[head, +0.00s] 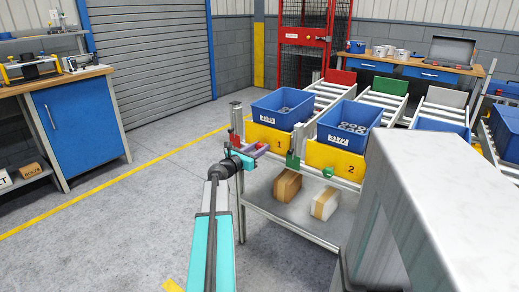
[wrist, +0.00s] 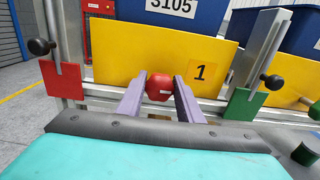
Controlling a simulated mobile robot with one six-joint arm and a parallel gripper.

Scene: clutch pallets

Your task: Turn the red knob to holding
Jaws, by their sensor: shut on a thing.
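The red knob (wrist: 159,86) is on the yellow panel marked 1 (wrist: 205,72), near the panel's lower edge. A short pale mark shows on its front; what setting it stands for cannot be told. My gripper (wrist: 160,82) has its two purple fingers on either side of the knob and is shut on it. In the head view my gripper (head: 256,149) is at the front of lane 1's yellow panel (head: 268,137), and the fingers mostly hide the knob there.
A red plate (wrist: 62,80) with a black ball handle stands left of the panel, a green plate (wrist: 244,107) with another to the right. A blue bin (head: 283,108) sits above the panel. Cartons (head: 287,186) lie on the lower shelf. The floor to the left is clear.

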